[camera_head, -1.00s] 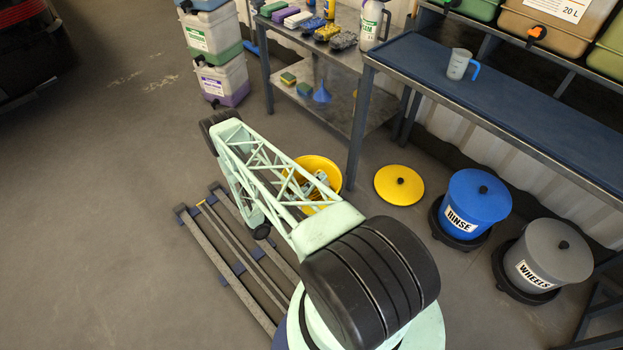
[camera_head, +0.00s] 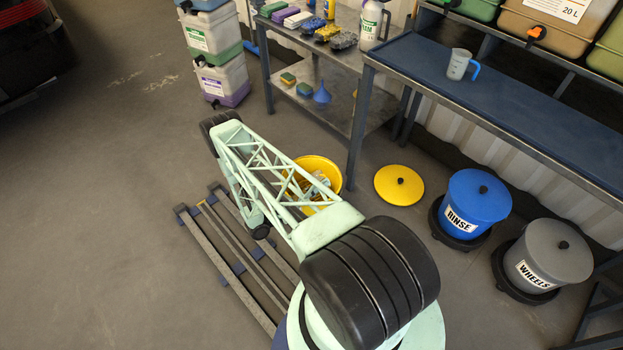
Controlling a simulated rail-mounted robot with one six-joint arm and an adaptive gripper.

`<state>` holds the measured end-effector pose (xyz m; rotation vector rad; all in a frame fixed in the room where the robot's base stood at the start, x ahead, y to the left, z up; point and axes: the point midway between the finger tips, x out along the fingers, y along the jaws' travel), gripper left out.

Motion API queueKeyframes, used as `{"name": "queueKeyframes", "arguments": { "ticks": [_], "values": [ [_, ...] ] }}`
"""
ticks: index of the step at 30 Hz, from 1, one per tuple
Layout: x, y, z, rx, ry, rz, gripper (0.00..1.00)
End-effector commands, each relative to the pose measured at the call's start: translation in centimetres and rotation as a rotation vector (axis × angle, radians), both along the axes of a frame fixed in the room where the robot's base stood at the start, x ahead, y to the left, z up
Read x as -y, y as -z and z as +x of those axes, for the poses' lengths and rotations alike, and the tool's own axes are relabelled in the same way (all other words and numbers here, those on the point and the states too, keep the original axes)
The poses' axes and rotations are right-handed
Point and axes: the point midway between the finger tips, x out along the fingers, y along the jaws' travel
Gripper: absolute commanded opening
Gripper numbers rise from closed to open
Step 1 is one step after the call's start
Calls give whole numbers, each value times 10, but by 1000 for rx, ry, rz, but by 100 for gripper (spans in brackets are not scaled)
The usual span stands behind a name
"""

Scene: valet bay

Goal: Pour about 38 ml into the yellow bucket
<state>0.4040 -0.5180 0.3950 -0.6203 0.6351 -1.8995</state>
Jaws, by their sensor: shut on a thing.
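The yellow bucket (camera_head: 327,169) stands open on the floor, partly hidden behind the lattice of my arm. My gripper (camera_head: 314,187) shows only in small pieces through the lattice, over or in the bucket's mouth. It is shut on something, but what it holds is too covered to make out. I cannot see any stream or the level of liquid in the bucket. A yellow lid (camera_head: 399,184) with a black knob lies flat on the floor to the right of the bucket.
A blue RINSE bucket (camera_head: 476,200) and a grey WHEELS bucket (camera_head: 548,254) stand lidded at the right. A translucent measuring jug (camera_head: 459,64) stands on the blue-topped bench (camera_head: 530,105). A metal shelf table (camera_head: 350,66) stands behind the bucket. The floor at left is clear.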

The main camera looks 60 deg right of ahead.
Motion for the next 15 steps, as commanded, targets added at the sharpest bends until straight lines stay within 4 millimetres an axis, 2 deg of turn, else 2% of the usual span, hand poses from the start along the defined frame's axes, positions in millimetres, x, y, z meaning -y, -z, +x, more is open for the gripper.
{"name": "queueKeyframes", "arguments": {
  "ticks": [9, 15],
  "values": [
    [-2, 15, -8, 126, 0, -29, 0],
    [-4, 13, -15, 194, -1, -46, 0]
  ]
}}
